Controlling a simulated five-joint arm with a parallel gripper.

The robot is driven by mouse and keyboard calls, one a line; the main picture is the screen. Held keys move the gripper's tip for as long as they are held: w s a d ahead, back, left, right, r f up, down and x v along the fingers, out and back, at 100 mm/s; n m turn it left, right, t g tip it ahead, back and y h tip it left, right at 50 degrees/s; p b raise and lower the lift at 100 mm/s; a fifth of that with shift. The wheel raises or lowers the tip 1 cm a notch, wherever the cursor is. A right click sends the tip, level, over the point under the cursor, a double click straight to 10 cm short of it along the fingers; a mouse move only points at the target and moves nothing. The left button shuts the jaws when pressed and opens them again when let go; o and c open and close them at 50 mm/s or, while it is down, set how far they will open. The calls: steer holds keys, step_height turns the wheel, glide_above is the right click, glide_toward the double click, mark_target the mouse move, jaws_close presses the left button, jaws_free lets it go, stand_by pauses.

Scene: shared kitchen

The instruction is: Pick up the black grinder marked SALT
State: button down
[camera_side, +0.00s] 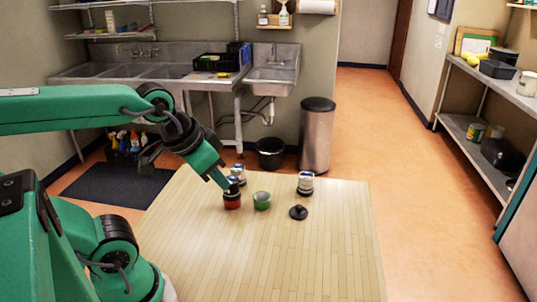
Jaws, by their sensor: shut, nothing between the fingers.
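Several small items stand on the wooden table, and no label is legible, so I cannot tell which one is marked SALT. A small black object with a knob-like top (298,212) is at the right of the group. A black-and-red item (232,202) is at the left, and a white-and-dark item (305,182) stands behind the knobbed object. My gripper (227,185) is shut and empty, angled down just above the black-and-red item. I cannot tell whether it touches it. Another blue-and-white item (239,172) is behind my gripper, partly hidden.
A green round item (262,201) stands between the black-and-red item and the knobbed object. The wooden table (270,260) is clear toward the front. A metal bin (317,135) and a black bucket (270,153) stand on the floor beyond it.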

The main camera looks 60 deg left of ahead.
steer(key=c, duration=0.7)
jaws_free()
steer(key=shift+o, duration=0.2)
steer(key=m+g, duration=0.6)
glide_above(231, 178)
steer(key=f, duration=1.1)
steer(key=shift+d+f, duration=0.1)
steer(key=shift+d, duration=0.3)
steer(key=shift+a+f, duration=0.35)
steer(key=shift+a, duration=0.05)
steer(key=shift+f, duration=1.25)
